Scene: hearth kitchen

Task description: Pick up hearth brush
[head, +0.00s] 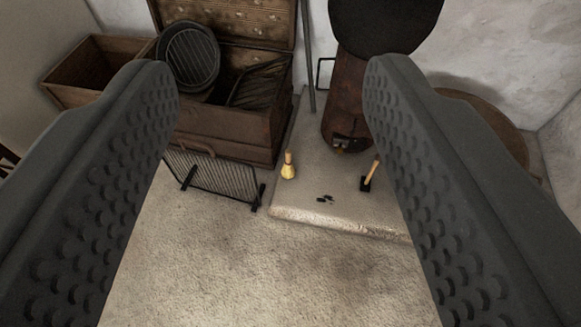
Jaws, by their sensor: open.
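The hearth brush (288,168) is a small brush with a brown handle and pale yellow bristles. It stands upright, bristles down, near the left edge of the pale stone hearth slab (300,213). My gripper (270,85) is open and empty, its two dark grey studded fingers wide apart at the left and right of the picture. The brush shows between the fingers, well beyond them, and nothing touches it.
A rusty stove (345,95) stands behind the brush. A small black-headed tool with a wooden handle (371,173) and black bits (325,198) lie on the slab. A black grate (212,175) stands left, before a wooden chest (228,130) holding pans. The front floor is clear.

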